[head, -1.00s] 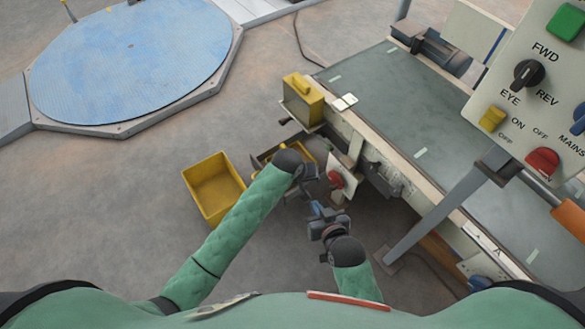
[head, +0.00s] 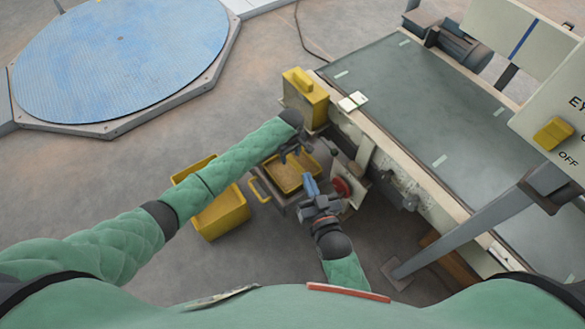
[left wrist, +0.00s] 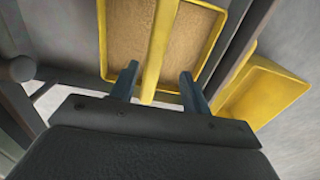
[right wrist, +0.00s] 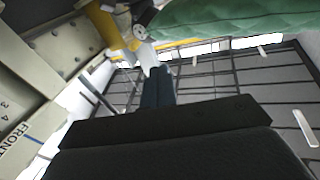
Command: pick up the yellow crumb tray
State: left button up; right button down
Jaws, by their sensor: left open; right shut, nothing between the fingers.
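The yellow crumb tray (head: 273,179) is a shallow tray with brown crumbs in it, seated in a grey holder beside the machine. In the left wrist view its yellow rim (left wrist: 215,48) frames the crumbs, and a yellow bar (left wrist: 158,50) crosses above them. My left gripper (head: 294,156) is open over the tray. In the left wrist view its two fingers (left wrist: 160,85) stand on either side of the bar, with gaps. My right gripper (head: 310,186) is shut and empty, just right of the tray. Its closed fingers (right wrist: 157,86) also show in the right wrist view.
An open yellow bin (head: 222,217) stands on the floor left of the tray, partly behind my left arm. A yellow box (head: 305,100) sits at the machine's corner. A red knob (head: 341,187) is right of my right gripper. A grey post (head: 460,230) stands farther right.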

aim_at(293, 160)
pick_arm(q)
jog(key=shift+w+f, duration=0.1)
jog(key=shift+f, duration=0.65)
jog(key=f, duration=0.1)
jog(key=f+b, duration=0.1)
jog(key=f, duration=0.3)
jog(key=shift+w+d+b, duration=0.1)
jog(key=shift+d+b, duration=0.25)
jog(key=shift+b, duration=0.05)
grip_shut()
pick_arm(e)
notch_tip(293, 160, up, 20)
jog(key=s+d+t+y, duration=0.1)
jog(key=s+t+y, duration=0.1)
jog(key=t, duration=0.5)
jog(key=shift+d+r+t, duration=0.25)
jog(key=shift+d+t, duration=0.05)
jog(key=shift+d, duration=0.05)
